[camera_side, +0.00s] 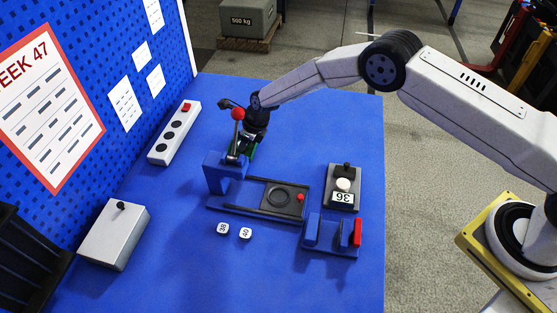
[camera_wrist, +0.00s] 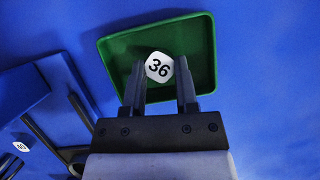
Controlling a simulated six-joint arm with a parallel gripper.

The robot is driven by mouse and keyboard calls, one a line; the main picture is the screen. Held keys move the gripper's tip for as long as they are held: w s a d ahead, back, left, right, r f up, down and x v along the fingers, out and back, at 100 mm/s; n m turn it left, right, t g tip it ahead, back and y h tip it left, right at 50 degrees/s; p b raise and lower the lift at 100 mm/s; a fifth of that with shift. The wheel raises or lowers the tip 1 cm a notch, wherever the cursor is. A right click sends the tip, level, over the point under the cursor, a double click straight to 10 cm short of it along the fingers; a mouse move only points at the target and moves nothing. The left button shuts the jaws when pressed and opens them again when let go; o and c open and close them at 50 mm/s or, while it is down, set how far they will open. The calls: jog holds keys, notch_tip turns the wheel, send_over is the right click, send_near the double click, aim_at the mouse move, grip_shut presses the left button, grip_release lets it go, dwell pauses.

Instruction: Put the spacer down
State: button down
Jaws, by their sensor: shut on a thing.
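The spacer (camera_wrist: 159,67) is a small white block with rounded corners, marked 36. In the wrist view my gripper (camera_wrist: 160,75) is shut on it, one dark finger on each side. The spacer appears within the outline of a green tray (camera_wrist: 205,27); I cannot tell whether it touches the tray floor. In the side view my gripper (camera_side: 244,146) is low behind the blue fixture, and the spacer is hidden. A bit of the green tray (camera_side: 256,150) shows there.
A blue press fixture (camera_side: 215,178) with a red-knobbed lever (camera_side: 238,114) stands close to my gripper. Two white marked blocks (camera_side: 222,229) (camera_side: 245,232) lie in front of it. The table's back right is clear.

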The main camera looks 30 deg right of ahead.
jog(key=shift+c, duration=1.9)
grip_release()
jog(key=shift+r, duration=0.15)
jog(key=shift+v, duration=1)
jog(key=v, duration=1)
